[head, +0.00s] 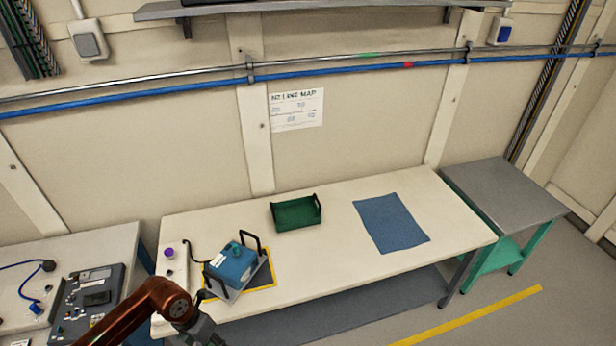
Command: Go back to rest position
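My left arm comes in at the bottom left, and the grey end of it with my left gripper (207,332) is at the bottom edge, in front of the white bench (335,262). The fingers are too small and cut off to tell whether they are open or shut. No held object can be made out. My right gripper is not in view.
On the bench are a blue device with a green top (232,264) on a handled tray, a green bin (296,213) and a blue mat (391,222). A second bench with a control panel (90,298) is at left; a grey-topped cart (503,187) is at right.

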